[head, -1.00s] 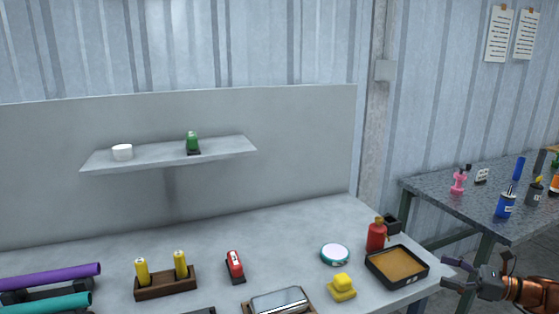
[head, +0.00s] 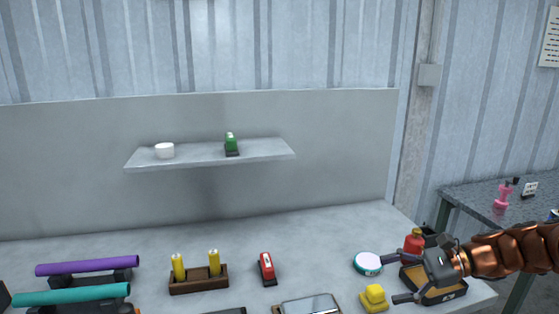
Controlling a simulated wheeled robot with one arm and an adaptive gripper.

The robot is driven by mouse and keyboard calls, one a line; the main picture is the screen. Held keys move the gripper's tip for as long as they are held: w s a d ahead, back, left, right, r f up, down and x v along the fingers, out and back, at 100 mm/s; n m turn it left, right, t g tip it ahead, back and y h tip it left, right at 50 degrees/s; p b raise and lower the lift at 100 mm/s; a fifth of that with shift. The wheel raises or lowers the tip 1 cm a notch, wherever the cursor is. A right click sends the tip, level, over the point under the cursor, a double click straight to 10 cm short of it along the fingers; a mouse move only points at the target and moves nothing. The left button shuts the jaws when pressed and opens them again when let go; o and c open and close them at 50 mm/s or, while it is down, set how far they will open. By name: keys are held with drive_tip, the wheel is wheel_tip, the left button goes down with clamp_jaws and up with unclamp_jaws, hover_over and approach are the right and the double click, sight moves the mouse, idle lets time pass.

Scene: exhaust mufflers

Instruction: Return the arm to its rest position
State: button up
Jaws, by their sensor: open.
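My gripper (head: 392,279) reaches in from the right edge of the head view, on my copper-coloured arm (head: 510,250). Its dark fingers are spread apart, pointing left, and nothing shows between them. In the picture it overlaps the black tray with the tan inside (head: 445,297) and part of the red bottle (head: 414,241). Its fingertips appear close to the white and teal round tin (head: 368,262) and the yellow block (head: 374,296). I cannot tell its height above the bench.
The grey bench (head: 325,236) also holds a red stapler-like item (head: 267,268), a wooden holder with two yellow cylinders (head: 199,280), and purple (head: 88,266) and teal tubes (head: 72,294). A shelf (head: 205,155) juts out behind. A second table (head: 470,200) stands right.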

drive_tip(key=s+a+n+g+h+p, duration=0.2)
drive_tip(key=s+a+n+g+h, duration=0.2)
drive_tip(key=s+a+n+h, duration=0.65)
drive_tip(key=s+d+f+n+h, duration=0.1)
drive_tip(key=s+d+n, duration=0.1)
drive_tip(key=s, duration=0.7)
drive_tip(key=s+d+f+n+h+p, duration=0.1)
drive_tip(key=s+f+n+h, duration=0.1)
drive_tip(key=s, duration=0.7)
drive_tip(key=shift+s+d+n+t, duration=0.3)
drive_tip(key=shift+d+n+t, duration=0.1)
drive_tip(key=shift+n, duration=0.05)
drive_tip(key=shift+d+h, duration=0.1)
drive_tip(key=shift+h, duration=0.15)
